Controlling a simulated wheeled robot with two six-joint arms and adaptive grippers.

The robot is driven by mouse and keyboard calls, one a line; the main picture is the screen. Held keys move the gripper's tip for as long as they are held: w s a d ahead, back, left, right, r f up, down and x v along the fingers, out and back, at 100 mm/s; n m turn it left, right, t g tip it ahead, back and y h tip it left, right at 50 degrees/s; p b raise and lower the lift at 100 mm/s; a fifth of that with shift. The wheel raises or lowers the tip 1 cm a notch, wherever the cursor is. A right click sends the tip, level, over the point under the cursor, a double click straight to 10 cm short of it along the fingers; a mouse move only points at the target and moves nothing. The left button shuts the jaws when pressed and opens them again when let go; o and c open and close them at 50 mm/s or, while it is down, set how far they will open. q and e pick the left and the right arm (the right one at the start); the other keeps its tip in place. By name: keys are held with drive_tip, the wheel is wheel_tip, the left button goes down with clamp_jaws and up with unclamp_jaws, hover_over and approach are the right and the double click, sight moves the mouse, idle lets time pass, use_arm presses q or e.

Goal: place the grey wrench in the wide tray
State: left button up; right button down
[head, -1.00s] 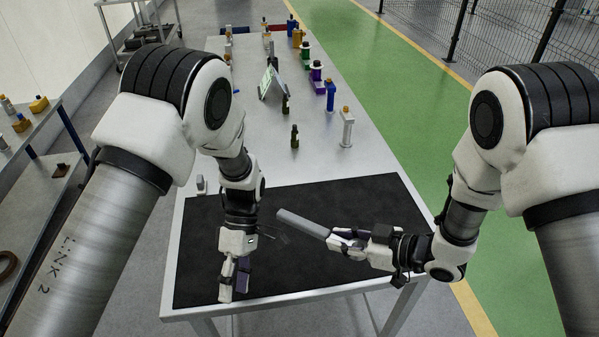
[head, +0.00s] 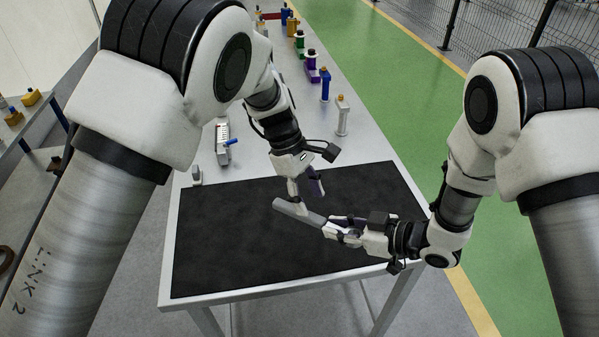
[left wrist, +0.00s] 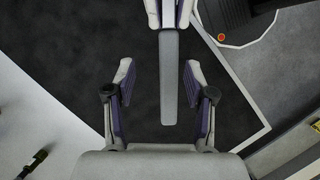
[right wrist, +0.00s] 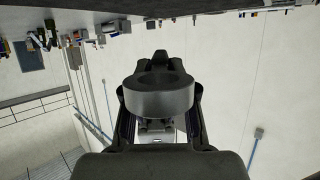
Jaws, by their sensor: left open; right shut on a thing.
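The grey wrench (head: 296,211) is a long grey bar held above the black mat, its free end pointing left. My right gripper (head: 334,228) is shut on it. The right wrist view shows a thick ring-shaped grey end of the wrench (right wrist: 158,97) in front of the fingers. My left gripper (head: 306,192) is open at the free part of the wrench. In the left wrist view, the grey bar (left wrist: 169,80) lies between its spread fingers, nearer the right finger; I see no clear contact. I cannot make out the wide tray in any view.
The black mat (head: 235,240) covers the near end of the table and is bare. More coloured parts line the right edge.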

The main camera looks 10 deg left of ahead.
sight(317, 221)
use_arm(q)
drive_tip(key=x, duration=0.3)
drive_tip(key=shift+f, duration=0.2)
clamp_jaws()
use_arm(e)
drive_tip(key=c, duration=0.8)
unclamp_jaws()
drive_tip(key=shift+c, duration=0.2)
